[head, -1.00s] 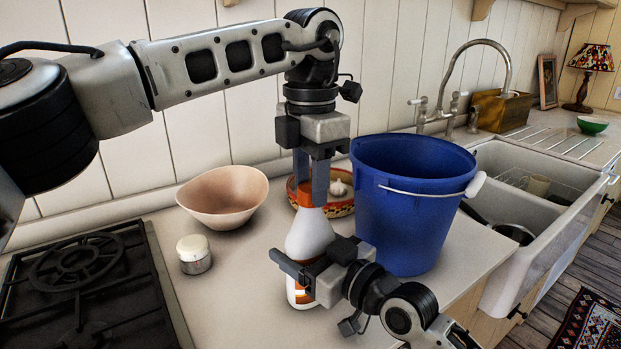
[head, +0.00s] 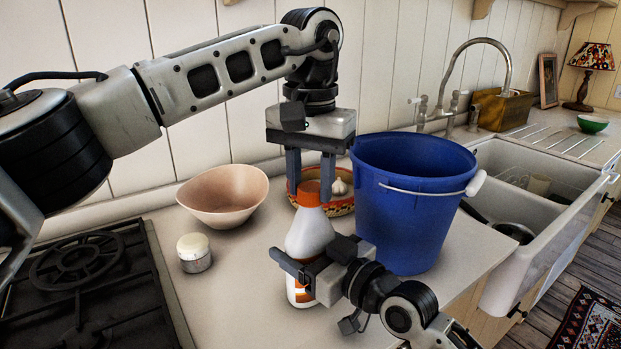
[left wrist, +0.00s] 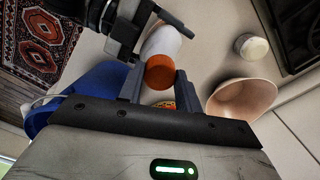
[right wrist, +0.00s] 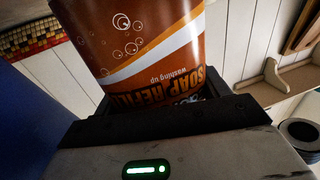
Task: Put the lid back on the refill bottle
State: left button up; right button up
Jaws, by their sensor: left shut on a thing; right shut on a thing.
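The refill bottle (head: 309,234) is white with an orange-brown label and stands roughly upright at the counter's front. In the right wrist view its label (right wrist: 140,45) reads "SOAP REFILL". The orange lid (head: 308,192) sits at the bottle's top; I cannot tell how tightly it is seated. My left gripper (head: 310,186) points down from above, its fingers on both sides of the lid, shut on it. The left wrist view shows the lid (left wrist: 160,72) between the fingers. My right gripper (head: 303,270) is shut around the lower bottle body and hides part of it.
A blue bucket (head: 412,220) stands close to the right of the bottle. A patterned dish (head: 342,207) with garlic is behind it. A pink bowl (head: 223,196) and small white-lidded jar (head: 194,253) are left, beside the black hob (head: 85,285). The sink (head: 530,210) is right.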

pick_arm(q)
jog(key=m, duration=0.4)
pick_arm(e)
jog(key=shift+f, duration=0.1)
pick_arm(q)
jog(key=o, duration=1)
jog(key=shift+c, duration=0.2)
jog(key=shift+c, duration=0.5)
